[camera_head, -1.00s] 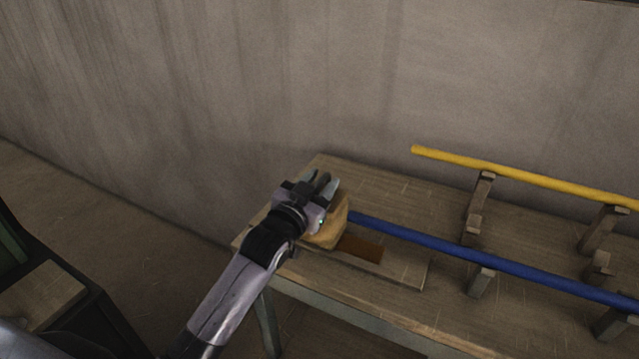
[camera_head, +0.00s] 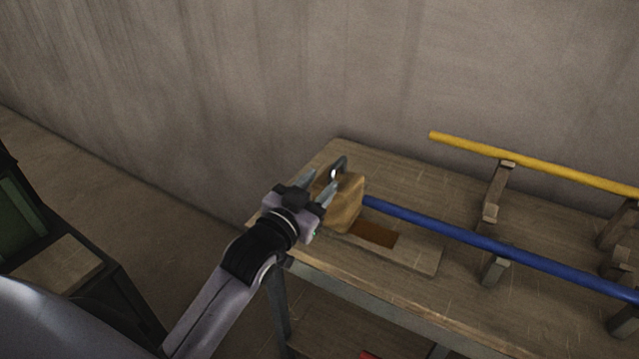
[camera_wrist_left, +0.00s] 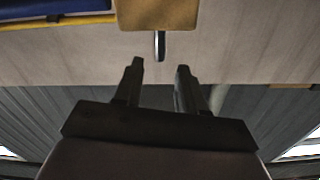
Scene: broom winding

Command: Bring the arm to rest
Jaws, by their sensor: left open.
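My left gripper (camera_head: 318,184) is open, with its two fingers apart and nothing between them. It is just left of a tan block-shaped head (camera_head: 345,207) at the end of a blue pole (camera_head: 450,230). A small metal loop (camera_head: 338,168) sticks up from this head. In the left wrist view the open fingertips (camera_wrist_left: 160,66) point toward the tan head (camera_wrist_left: 158,14) and its loop (camera_wrist_left: 160,45), with a gap between. My right gripper is not in view.
A wooden table (camera_head: 440,190) stands against a grey wall (camera_head: 250,70). Wooden stands on it carry the blue pole and a yellow pole (camera_head: 540,165). A brown patch (camera_head: 375,235) shows on a board by the head. A dark cart-like frame (camera_head: 70,290) is at lower left.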

